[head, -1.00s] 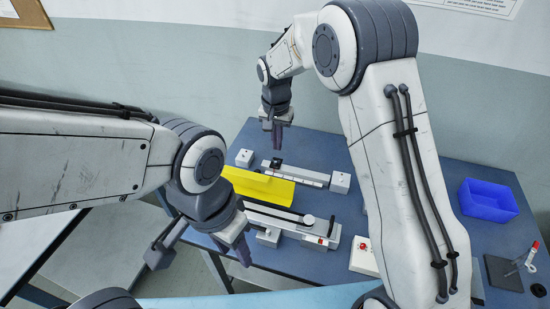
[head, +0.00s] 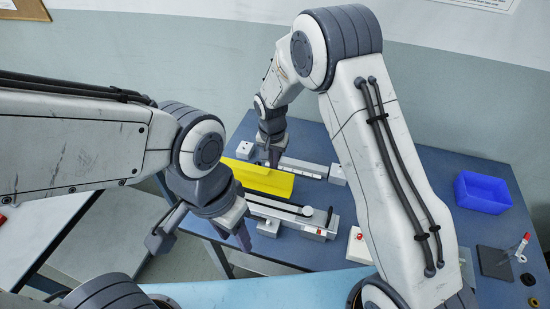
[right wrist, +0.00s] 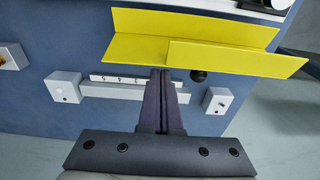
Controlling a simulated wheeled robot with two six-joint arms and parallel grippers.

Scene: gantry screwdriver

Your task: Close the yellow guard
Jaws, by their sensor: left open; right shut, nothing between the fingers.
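The yellow guard (head: 270,182) is a long angled sheet lying between two rail units on the blue table. In the right wrist view the guard (right wrist: 195,48) shows two long yellow panels, with a black knob (right wrist: 198,76) below the lower one. My right gripper (head: 274,158) is shut and empty, low over the rear rail beside the guard's far edge. In the right wrist view its fingertips (right wrist: 160,74) are close to the lower panel; I cannot tell whether they touch. My left gripper (head: 243,236) is open, in front of the table's near left part, apart from the guard.
The rear rail (head: 305,170) has white end blocks. A grey linear unit (head: 285,213) lies in front of the guard. A white box with a red button (head: 358,246), a blue bin (head: 482,192) and a dark block (head: 494,262) are to the right.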

